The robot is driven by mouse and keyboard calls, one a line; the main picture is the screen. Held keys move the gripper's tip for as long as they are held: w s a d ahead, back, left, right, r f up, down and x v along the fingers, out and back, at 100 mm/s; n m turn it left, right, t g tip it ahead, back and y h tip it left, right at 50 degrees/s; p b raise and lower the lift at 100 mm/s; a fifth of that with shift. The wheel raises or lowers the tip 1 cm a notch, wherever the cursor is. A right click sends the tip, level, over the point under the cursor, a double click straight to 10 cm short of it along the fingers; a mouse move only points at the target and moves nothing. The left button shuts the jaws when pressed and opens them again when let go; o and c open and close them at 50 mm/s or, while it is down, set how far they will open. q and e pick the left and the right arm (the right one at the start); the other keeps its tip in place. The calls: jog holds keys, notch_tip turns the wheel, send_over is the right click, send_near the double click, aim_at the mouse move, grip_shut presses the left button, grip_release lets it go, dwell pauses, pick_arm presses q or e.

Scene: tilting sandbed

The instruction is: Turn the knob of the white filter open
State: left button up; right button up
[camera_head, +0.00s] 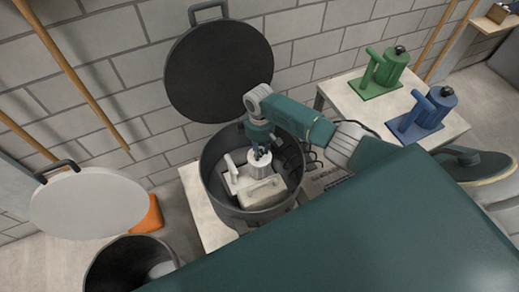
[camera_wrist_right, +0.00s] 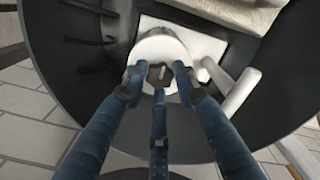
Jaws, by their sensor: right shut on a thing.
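The white filter (camera_head: 259,170) stands inside a large dark pot (camera_head: 243,215), with its white handle pointing up to the left. My right gripper (camera_head: 260,154) reaches down into the pot from above, over the filter's top. In the right wrist view the filter's round white top (camera_wrist_right: 158,46) is close, and the dark knob (camera_wrist_right: 160,76) sits on it. The blue-sleeved fingers of my right gripper (camera_wrist_right: 159,80) are closed around the knob from both sides and from the front. Part of the knob is hidden by the fingertips. My left gripper is not in view.
The pot's dark round lid (camera_head: 218,70) stands open behind it. A pale block (camera_head: 262,193) lies in the pot beside the filter. Green (camera_head: 385,72) and blue (camera_head: 427,113) filters stand on a table at the right. Another bin (camera_head: 105,268) with a white lid (camera_head: 88,203) is at the left.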

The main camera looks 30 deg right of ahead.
jog(key=o, duration=1.2)
jog(key=shift+c, duration=0.2)
jog(key=shift+r, duration=0.1)
notch_tip(320, 180, up, 12)
